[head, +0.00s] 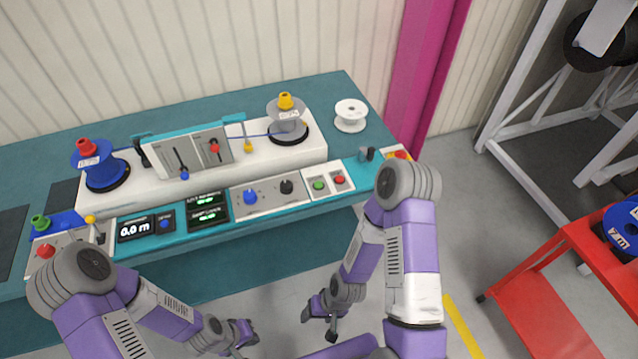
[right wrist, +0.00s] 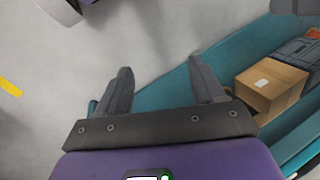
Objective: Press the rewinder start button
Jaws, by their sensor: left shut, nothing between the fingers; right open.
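A green button (head: 319,185) and a red button (head: 340,180) sit side by side on a white plate at the right of the teal console front. I cannot read a label marking either as the start button. My left gripper (head: 244,337) is shut and empty, low in the head view, in front of the console and well below the buttons. My right gripper (head: 320,325) is open and empty, also low and apart from the console.
A blue reel (head: 93,168) and a grey reel (head: 288,125) stand on the white rewinder. A white spool (head: 350,115) sits behind right. A red cart (head: 560,290) stands right. A cardboard box (right wrist: 270,90) shows in the right wrist view.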

